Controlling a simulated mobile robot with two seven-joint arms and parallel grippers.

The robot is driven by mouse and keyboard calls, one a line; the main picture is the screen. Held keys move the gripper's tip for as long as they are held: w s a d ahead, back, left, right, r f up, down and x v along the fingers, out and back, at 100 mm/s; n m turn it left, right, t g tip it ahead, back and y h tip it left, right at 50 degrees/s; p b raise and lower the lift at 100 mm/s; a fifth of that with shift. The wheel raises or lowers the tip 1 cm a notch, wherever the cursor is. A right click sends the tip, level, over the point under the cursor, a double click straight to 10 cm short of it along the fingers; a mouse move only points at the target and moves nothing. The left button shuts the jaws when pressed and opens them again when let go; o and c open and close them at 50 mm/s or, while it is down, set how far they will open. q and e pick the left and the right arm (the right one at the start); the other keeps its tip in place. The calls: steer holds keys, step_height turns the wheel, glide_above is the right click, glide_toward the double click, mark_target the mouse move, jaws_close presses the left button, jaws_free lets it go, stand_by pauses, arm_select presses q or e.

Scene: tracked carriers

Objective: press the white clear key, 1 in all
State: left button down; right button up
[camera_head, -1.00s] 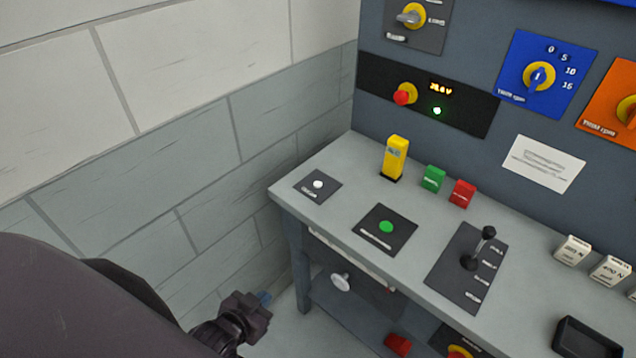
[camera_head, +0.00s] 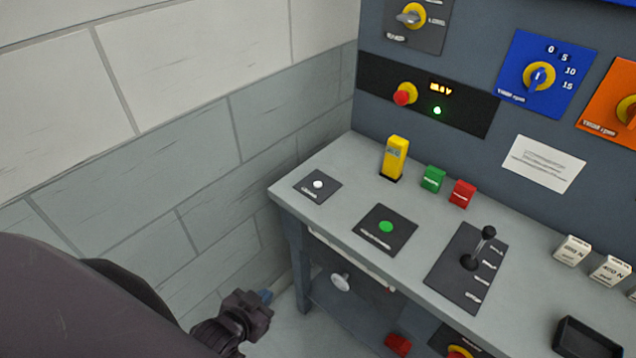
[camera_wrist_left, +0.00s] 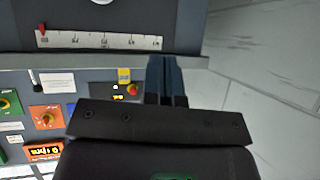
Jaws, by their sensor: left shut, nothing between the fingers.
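The white clear key (camera_head: 318,184) is a small round white button on a dark square plate at the left end of the grey bench top. My left gripper (camera_head: 264,296) is low at the lower left in the head view, in front of and below the bench's left end, apart from the key. In the left wrist view my left gripper's fingers (camera_wrist_left: 167,80) lie side by side, shut with nothing between them. I cannot pick out the white key in the left wrist view. My right gripper is not in view.
A green button (camera_head: 386,227) on a dark plate and a black lever (camera_head: 472,262) stand to the right on the bench (camera_head: 352,160). A yellow device (camera_head: 395,157) and green and red blocks stand behind. A block wall (camera_head: 180,140) is close on the left.

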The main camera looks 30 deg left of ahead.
arm_select(q)
steer(key=shift+s+f, duration=0.1)
steer(key=shift+s, duration=0.15)
steer(key=w+d+r+m+t+h+p, duration=0.1)
steer(key=w+d+r+h+p, duration=0.15)
steer(key=w+r, duration=0.95)
steer(key=w+d+r+m+t+h+p, duration=0.1)
steer(key=w+r+m+h+p, duration=0.15)
steer(key=w+r, duration=0.95)
steer(key=w+a+f+n+g+p, duration=0.1)
steer(key=w+a+f+n+g, duration=0.1)
steer(key=w+n, duration=0.5)
steer(key=w+a+f+n+g, duration=0.1)
steer(key=a+f+n+g, duration=0.2)
steer(key=n, duration=1.4)
steer(key=shift+w+a+f+g+h+p, duration=0.4)
steer(key=shift+a+g, duration=0.3)
steer(key=shift+a, duration=0.4)
steer(key=shift+f, duration=0.15)
